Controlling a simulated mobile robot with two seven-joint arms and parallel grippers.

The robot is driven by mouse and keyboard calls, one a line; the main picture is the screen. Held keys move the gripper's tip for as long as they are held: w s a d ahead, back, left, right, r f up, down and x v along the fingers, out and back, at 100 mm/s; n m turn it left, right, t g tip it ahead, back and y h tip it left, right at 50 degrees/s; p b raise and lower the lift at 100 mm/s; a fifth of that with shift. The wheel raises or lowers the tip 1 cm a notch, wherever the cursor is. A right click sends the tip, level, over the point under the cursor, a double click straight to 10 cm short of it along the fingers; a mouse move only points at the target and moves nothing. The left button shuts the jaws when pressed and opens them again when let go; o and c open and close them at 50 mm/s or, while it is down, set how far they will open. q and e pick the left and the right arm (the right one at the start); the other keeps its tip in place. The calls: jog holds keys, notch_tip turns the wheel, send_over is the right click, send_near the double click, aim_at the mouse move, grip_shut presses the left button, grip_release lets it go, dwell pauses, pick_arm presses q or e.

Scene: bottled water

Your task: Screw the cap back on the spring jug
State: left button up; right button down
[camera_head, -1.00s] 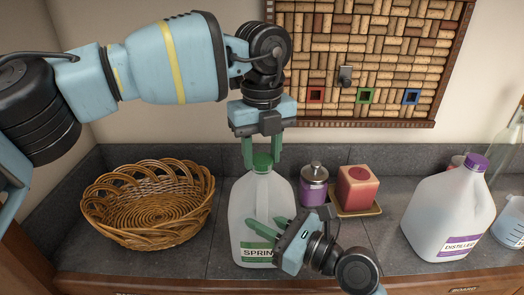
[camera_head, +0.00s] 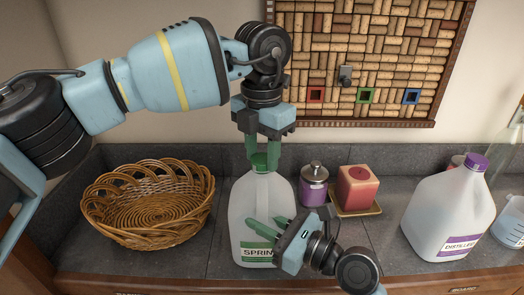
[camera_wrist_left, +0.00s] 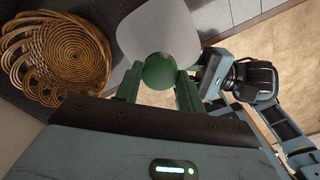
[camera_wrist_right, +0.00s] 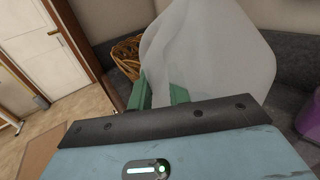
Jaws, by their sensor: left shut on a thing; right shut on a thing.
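The spring jug (camera_head: 243,205) stands upright on the counter in the middle of the head view, with a green-banded "SPRIN…" label. Its green cap (camera_head: 261,160) sits at the top of the neck; it also shows in the left wrist view (camera_wrist_left: 159,72). My left gripper (camera_head: 263,155) points down from above and is shut on the cap. My right gripper (camera_head: 266,227) is at the jug's front, shut on part of the jug, likely its handle, which the fingers and wrist partly hide. The jug fills the upper middle of the right wrist view (camera_wrist_right: 215,50).
A wicker basket (camera_head: 150,205) stands to the left. A purple jar (camera_head: 313,187) and a red candle (camera_head: 357,187) on a tray stand behind right. A purple-capped distilled jug (camera_head: 445,215) is at the right. A cork board (camera_head: 365,60) hangs behind.

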pick_arm(q)
jog(key=m, duration=0.9)
jog(key=shift+m, duration=0.3)
jog(key=m, duration=0.4)
jog(key=shift+m, duration=0.3)
jog(key=m, duration=0.4)
jog(key=o, duration=1.1)
jog(key=shift+r, duration=2.25)
